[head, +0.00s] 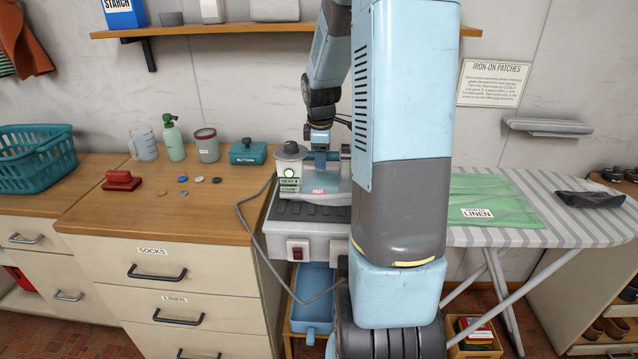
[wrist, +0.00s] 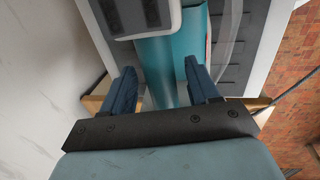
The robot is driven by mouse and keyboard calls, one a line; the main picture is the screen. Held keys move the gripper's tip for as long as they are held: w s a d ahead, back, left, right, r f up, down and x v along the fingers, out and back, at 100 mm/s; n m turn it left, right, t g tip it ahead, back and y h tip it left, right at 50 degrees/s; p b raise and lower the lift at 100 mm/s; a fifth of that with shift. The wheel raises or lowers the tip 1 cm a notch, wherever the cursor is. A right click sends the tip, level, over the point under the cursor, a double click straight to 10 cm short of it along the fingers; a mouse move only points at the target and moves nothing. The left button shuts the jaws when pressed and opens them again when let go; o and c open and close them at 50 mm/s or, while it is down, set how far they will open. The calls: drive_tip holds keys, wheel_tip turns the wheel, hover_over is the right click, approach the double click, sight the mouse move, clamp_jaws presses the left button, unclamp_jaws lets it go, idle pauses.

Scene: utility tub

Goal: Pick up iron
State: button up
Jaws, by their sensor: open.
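The iron (head: 336,186) rests on a grey ironing station beside the wooden counter, with a red "HOT" label on its near side; my arm hides part of its right side. My gripper (head: 320,158) is above the iron, pointing down. In the wrist view, my gripper (wrist: 160,68) is open, and a teal bar of the iron (wrist: 156,72) lies between the two dark blue fingers. Both fingers look apart from it, but I cannot tell how deep they reach.
A grey cable (head: 250,225) loops from the station (head: 305,212). The counter (head: 215,205) holds a red brush-like object (head: 122,181), several buttons, a green bottle (head: 173,140) and a teal box (head: 248,152). A striped ironing board (head: 560,230) with green linen (head: 490,198) stands at right.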

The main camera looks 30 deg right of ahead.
drive_tip(key=shift+w+f, duration=0.15)
drive_tip(key=shift+f, duration=0.7)
drive_tip(key=shift+d, duration=0.1)
clamp_jaws()
